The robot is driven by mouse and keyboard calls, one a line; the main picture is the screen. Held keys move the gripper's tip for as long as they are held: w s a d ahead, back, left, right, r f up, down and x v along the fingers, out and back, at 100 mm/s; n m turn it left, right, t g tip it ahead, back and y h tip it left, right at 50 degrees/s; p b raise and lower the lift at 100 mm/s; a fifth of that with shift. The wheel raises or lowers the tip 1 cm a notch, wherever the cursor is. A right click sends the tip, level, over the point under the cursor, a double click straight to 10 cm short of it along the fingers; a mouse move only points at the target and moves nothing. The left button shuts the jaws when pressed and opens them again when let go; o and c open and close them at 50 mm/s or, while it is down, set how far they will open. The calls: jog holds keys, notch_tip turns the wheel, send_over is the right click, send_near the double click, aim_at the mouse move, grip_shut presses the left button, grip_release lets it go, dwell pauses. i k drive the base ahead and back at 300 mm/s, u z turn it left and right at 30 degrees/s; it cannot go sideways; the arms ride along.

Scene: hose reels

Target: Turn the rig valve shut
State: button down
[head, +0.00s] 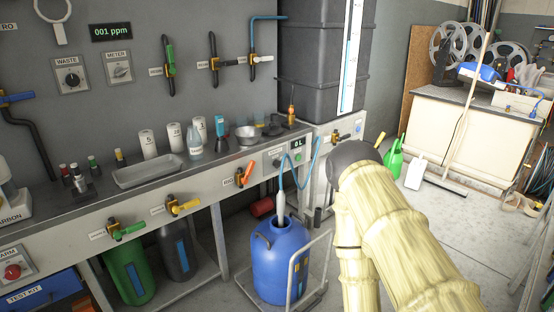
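Along the bench front are a green-handled valve (129,229), a yellow-handled valve (184,206) and an orange-handled valve (246,173). Another blue-handled one (16,98) is at the far left. A valve (340,137) sits below the dark tank. My arm fills the lower right; my gripper is not visible.
A blue drum (281,262) stands on a trolley before the bench, with a hose running in. Bottles, cups and a tray (150,172) crowd the bench top. A green watering can (394,160) and a broom (469,110) stand at right. Some floor is clear there.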

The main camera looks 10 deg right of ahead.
aim_at(251, 165)
jog(key=z, duration=0.05)
jog(key=i, duration=0.7)
jog(key=u, duration=0.55)
jog(key=i, duration=0.45)
jog(key=u, duration=0.4)
